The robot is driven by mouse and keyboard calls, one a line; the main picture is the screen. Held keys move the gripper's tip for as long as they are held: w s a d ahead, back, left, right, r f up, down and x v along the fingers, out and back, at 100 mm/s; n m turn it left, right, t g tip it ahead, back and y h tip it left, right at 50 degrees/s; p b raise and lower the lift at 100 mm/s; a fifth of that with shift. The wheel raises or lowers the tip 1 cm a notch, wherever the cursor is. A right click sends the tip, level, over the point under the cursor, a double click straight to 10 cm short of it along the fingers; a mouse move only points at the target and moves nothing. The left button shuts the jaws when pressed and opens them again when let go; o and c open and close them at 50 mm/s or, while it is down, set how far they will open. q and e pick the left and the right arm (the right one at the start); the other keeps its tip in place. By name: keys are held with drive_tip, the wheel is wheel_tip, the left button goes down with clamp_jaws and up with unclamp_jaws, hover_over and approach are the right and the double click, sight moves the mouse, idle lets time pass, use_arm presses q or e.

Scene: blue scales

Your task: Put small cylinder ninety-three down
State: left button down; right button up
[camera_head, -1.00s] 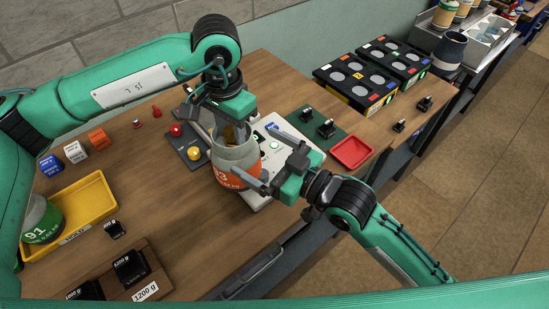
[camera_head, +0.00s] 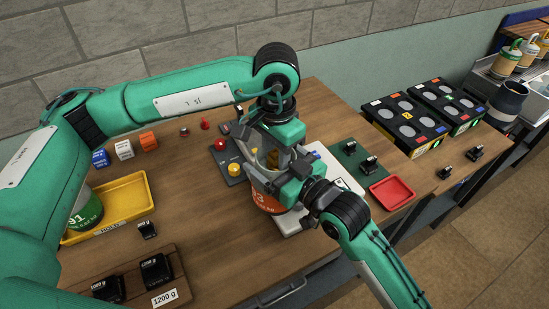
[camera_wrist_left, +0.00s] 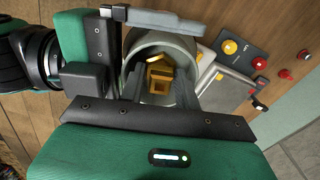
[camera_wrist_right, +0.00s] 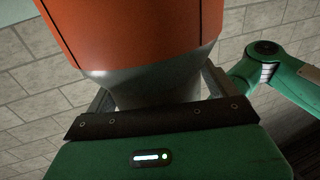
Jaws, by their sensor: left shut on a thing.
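Small cylinder ninety-three (camera_head: 266,200) is upright, grey above with an orange band marked 93. It is over the white scale (camera_head: 346,178); whether its base touches is hidden. My left gripper (camera_head: 271,152) comes from above, shut on its top, with gold-coloured blocks (camera_wrist_left: 158,76) showing in the open mouth between the fingers. My right gripper (camera_head: 284,180) is at its near right side. In the right wrist view the orange band (camera_wrist_right: 130,30) fills the top, and the open fingers stand either side of the grey part (camera_wrist_right: 150,88).
A panel with a red and a yellow button (camera_head: 228,163) is left of the cylinder. A red tray (camera_head: 392,192) and a green mat (camera_head: 350,150) with dark weights lie right. A yellow tray (camera_head: 125,200) with a green cylinder marked 91 (camera_head: 85,212) is left.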

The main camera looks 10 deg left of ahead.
use_arm(q)
drive_tip(key=shift+r, duration=0.1)
use_arm(e)
drive_tip(key=c, duration=1.1)
use_arm(q)
drive_tip(key=c, duration=1.4)
unclamp_jaws()
use_arm(e)
drive_tip(key=shift+r, duration=0.15)
drive_tip(key=shift+c, duration=0.9)
use_arm(q)
drive_tip(key=o, duration=0.5)
